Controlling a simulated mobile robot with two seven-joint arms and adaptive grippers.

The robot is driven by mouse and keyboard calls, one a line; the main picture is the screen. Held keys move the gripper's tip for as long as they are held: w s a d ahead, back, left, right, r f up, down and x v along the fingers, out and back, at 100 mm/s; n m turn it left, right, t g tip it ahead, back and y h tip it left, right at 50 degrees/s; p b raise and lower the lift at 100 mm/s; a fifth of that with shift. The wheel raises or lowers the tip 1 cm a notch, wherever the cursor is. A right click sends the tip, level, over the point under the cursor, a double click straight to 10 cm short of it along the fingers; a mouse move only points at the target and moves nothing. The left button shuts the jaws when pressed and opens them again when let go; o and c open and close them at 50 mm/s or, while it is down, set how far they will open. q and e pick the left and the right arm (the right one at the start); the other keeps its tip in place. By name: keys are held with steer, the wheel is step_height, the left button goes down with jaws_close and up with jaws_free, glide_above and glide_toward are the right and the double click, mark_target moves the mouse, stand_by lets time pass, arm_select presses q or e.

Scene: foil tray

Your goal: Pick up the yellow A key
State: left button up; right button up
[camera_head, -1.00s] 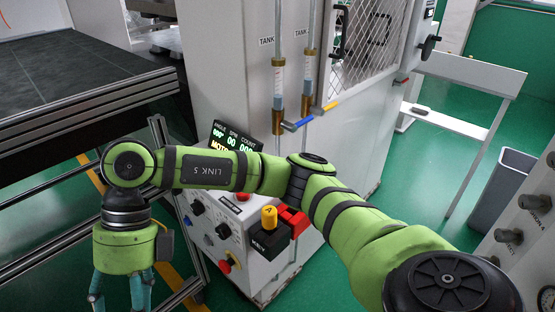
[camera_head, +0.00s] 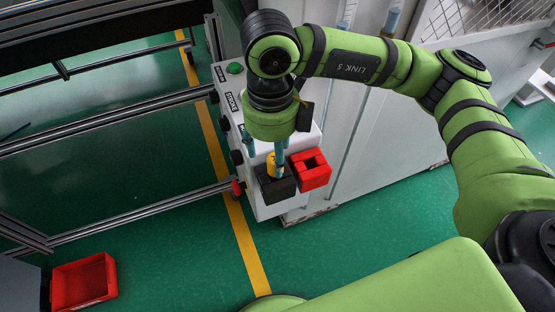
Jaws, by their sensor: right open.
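The yellow A key (camera_head: 270,164) stands upright in a black block (camera_head: 275,187) on the front of the white control box (camera_head: 264,208). Only part of the key shows behind a blue finger. My right gripper (camera_head: 264,154) points down over the box, its blue fingers open and apart. One finger overlaps the key in the view; whether it touches the key I cannot tell. My left gripper is not in view.
A red block (camera_head: 318,180) with a square opening sits right beside the black one. Knobs and a green button (camera_head: 234,68) line the box. Metal frame rails (camera_head: 140,208) run to the left. A red bin (camera_head: 84,284) lies on the floor.

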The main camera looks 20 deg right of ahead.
steer(key=f, duration=0.1)
steer(key=f+p, duration=0.1)
steer(key=f, duration=0.1)
steer(key=shift+d+f, duration=0.3)
steer(key=shift+d, duration=0.05)
steer(key=shift+f, duration=0.2)
steer(key=shift+a, duration=0.1)
jaws_close()
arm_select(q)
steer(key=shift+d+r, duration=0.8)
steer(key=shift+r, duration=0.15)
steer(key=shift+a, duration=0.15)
arm_select(e)
steer(key=shift+r, duration=0.1)
